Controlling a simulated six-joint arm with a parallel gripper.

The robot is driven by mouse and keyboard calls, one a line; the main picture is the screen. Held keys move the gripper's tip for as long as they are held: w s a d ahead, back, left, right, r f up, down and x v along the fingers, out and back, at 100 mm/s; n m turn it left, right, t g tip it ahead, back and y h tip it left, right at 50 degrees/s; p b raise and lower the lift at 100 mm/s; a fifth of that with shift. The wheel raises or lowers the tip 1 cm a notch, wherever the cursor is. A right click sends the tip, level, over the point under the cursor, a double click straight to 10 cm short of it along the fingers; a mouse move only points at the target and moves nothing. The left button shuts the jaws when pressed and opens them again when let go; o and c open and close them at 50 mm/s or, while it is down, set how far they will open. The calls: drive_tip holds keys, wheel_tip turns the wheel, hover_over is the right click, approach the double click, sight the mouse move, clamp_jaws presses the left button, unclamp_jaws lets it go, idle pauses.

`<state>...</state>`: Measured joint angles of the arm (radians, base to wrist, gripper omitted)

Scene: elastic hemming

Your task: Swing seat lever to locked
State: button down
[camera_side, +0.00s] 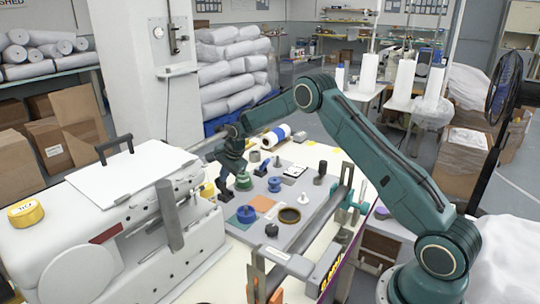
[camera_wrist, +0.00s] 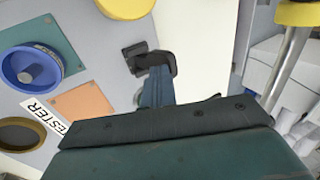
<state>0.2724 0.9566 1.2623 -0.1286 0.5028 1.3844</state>
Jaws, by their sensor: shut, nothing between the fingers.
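My gripper (camera_side: 225,188) is low over the left edge of the grey board (camera_side: 322,222) in the side view, close to the white machine. In the wrist view its teal finger (camera_wrist: 157,88) points up the picture, with its fingers together and nothing between them. A black bracket-like piece (camera_wrist: 135,52) shows at the fingertip; I cannot tell whether it is touched or part of the gripper. I cannot pick out the seat lever with certainty.
The white machine (camera_side: 130,205) with a grey cylinder (camera_side: 168,215) stands left of the board. A blue spool (camera_side: 246,213), an orange square (camera_side: 262,203), a bronze ring (camera_side: 289,215) and several knobs crowd the board. A yellow tape roll (camera_side: 26,213) lies on the machine.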

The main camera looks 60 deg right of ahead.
drive_tip(key=shift+w, duration=0.9)
drive_tip(key=shift+a+f, duration=0.1)
drive_tip(key=shift+s+f, duration=0.55)
drive_tip(key=shift+s, duration=0.35)
wheel_tip(320, 180, up, 13)
drive_tip(key=shift+s, duration=0.25)
idle(0.8)
